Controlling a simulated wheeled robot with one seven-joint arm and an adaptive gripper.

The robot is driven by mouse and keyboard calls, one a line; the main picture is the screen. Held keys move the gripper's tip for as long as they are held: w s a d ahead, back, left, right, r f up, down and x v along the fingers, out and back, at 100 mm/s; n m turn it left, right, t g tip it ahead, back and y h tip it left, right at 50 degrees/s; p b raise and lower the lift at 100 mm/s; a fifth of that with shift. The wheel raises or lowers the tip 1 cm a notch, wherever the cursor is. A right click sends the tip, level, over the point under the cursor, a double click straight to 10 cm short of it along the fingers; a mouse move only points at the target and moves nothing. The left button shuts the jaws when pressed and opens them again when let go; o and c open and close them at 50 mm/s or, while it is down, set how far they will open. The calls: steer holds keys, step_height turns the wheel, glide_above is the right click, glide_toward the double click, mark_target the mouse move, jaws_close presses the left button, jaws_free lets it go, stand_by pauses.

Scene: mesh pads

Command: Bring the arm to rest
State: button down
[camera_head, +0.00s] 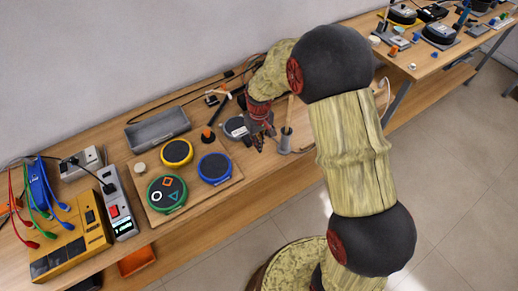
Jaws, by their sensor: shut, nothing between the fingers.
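My arm comes up from the bottom of the head view, bends at its dark joints and reaches left over the wooden bench (215,215). My gripper (259,146) points down at the right edge of a wooden board (222,191). It is small and dark in the picture; its fingers look shut with nothing held. It is close to a grey round pad (236,128) and a grey upright post (285,140). I cannot tell whether it touches either.
The board carries green (166,193), blue (214,167) and yellow (177,152) round pads. A grey tray (158,129) lies behind. A yellow device (70,247) and power strip (118,203) stand left. A second bench (425,65) is at upper right. Floor (450,170) is clear at right.

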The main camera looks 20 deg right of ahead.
steer(key=shift+r+p, duration=0.3)
steer(key=shift+r, duration=1.45)
steer(key=s+d+r+m+t, duration=0.1)
steer(key=s+r+t, duration=0.1)
steer(key=s+r, duration=1.1)
steer(key=s+d+r+m+t, duration=0.2)
steer(key=s+r+t, duration=0.1)
steer(key=s+r, duration=1)
steer(key=shift+d+r+m+t, duration=0.2)
steer(key=shift+r+m+t, duration=0.1)
steer(key=shift+r, duration=0.4)
